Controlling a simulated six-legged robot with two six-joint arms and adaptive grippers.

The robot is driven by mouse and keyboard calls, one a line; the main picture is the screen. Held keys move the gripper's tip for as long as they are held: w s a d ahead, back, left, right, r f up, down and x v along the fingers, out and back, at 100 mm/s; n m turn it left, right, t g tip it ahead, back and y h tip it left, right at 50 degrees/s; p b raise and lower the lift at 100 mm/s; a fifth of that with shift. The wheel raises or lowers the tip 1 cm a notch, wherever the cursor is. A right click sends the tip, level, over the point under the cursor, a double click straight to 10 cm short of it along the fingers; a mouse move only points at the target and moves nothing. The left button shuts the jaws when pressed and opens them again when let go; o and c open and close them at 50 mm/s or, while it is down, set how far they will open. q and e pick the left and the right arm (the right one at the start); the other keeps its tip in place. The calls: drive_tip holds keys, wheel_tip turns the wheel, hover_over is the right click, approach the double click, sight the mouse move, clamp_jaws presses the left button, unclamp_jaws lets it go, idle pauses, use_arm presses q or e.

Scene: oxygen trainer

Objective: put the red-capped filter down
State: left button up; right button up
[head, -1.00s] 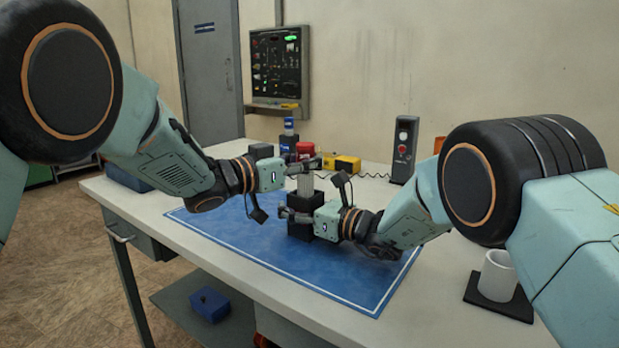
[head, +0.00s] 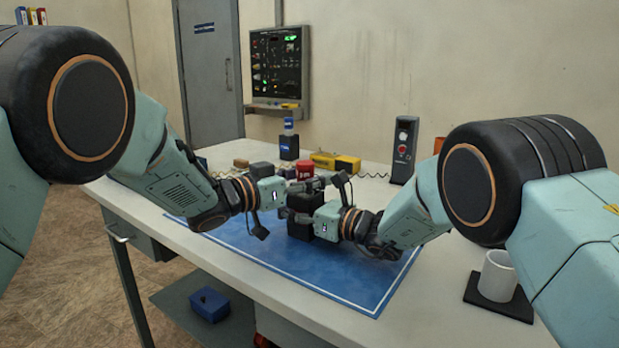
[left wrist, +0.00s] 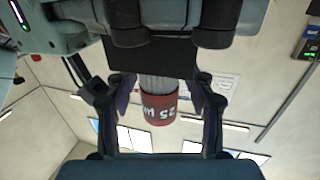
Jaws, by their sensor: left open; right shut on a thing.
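The red-capped filter (head: 306,168) stands upright with its clear ribbed body down at the black block (head: 306,203) on the blue mat (head: 265,255). My left gripper (head: 311,184) is open, with a finger on each side of the filter's body. In the left wrist view, which is upside down, the red cap (left wrist: 159,107) and grey body show between the spread fingers, and the body meets the dark block (left wrist: 155,55). My right gripper (head: 291,215) is shut on the black block. The filter's lower end is hidden.
Behind stand a blue-topped item (head: 289,140), a yellow box (head: 347,164) and a dark upright device (head: 404,150) with a cord. A white cup (head: 498,276) stands on a dark pad at the right. The front of the mat is clear.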

use_arm(q)
drive_tip(key=v, duration=1.2)
use_arm(e)
drive_tip(key=o, duration=1.4)
drive_tip(key=shift+o, duration=0.2)
drive_tip(key=v, duration=1.2)
